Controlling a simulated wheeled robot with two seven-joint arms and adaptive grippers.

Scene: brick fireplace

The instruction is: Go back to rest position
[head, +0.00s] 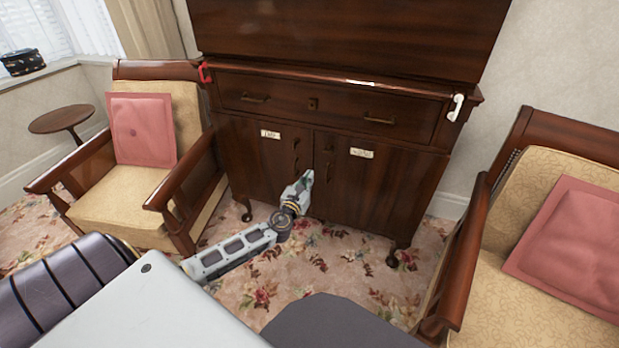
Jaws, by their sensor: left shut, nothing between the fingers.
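My left gripper (306,180) is at the end of my left arm, which reaches in from the lower left over the carpet. The gripper is shut and empty. It points up in front of the lower doors of a dark wooden cabinet (390,185), near the gap between the two doors. I cannot tell whether it touches them. Both doors look closed, and each bears a small pale label. My right gripper is not in view.
An armchair with a pink cushion (142,130) stands left of the cabinet, and another armchair (540,150) with a pink cushion (572,248) stands at the right. A small round table (62,118) is at the far left. Flowered carpet (350,262) lies free before the cabinet.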

